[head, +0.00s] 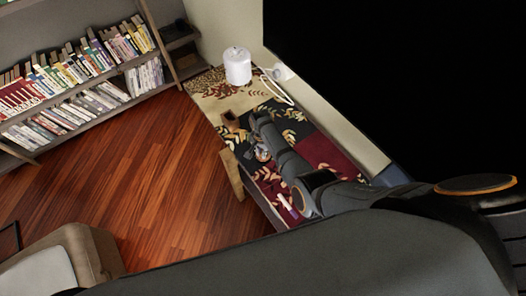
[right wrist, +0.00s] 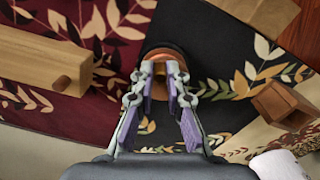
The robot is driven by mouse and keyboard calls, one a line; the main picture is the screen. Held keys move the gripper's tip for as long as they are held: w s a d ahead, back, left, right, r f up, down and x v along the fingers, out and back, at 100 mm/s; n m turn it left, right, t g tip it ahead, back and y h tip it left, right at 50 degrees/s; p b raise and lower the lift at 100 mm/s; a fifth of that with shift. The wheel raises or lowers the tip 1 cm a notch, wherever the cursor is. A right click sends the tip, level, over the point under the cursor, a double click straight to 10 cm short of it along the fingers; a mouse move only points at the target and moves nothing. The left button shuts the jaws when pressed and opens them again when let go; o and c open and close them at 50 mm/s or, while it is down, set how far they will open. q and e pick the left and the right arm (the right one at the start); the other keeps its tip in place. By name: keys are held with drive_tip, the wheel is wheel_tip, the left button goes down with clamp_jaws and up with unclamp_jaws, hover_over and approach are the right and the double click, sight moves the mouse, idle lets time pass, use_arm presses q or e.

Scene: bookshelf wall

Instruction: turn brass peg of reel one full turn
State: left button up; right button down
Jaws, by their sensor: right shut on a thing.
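A round copper-brown part (right wrist: 165,53), which looks like the reel, sits under and beyond my right fingertips in the right wrist view. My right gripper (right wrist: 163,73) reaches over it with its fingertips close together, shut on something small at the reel. That looks to be the brass peg, but the fingers hide it and I cannot make out its shape. In the head view my right gripper (head: 262,153) is low over the patterned cloth, and the reel cannot be told apart there. My left gripper is not in view.
A long wooden piece (right wrist: 35,58) lies left of the gripper in the right wrist view, and a wooden block (right wrist: 283,105) lies right. A white canister (head: 237,67) stands at the cloth's far end. A wall borders the cloth; open wooden floor (head: 160,185) lies left.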

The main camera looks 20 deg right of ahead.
drive_tip(key=m, duration=0.4)
drive_tip(key=w+m, duration=0.1)
drive_tip(key=m, duration=0.1)
drive_tip(key=shift+a, duration=0.35)
drive_tip(key=m, duration=0.3)
drive_tip(key=w+m+b, duration=0.1)
drive_tip(key=m, duration=0.2)
drive_tip(key=shift+m, duration=0.3)
drive_tip(key=c, duration=1.4)
unclamp_jaws()
drive_tip(key=shift+o, duration=0.2)
drive_tip(key=shift+a, duration=0.1)
wheel_tip(320, 180, up, 7)
drive_tip(key=shift+r, duration=0.2)
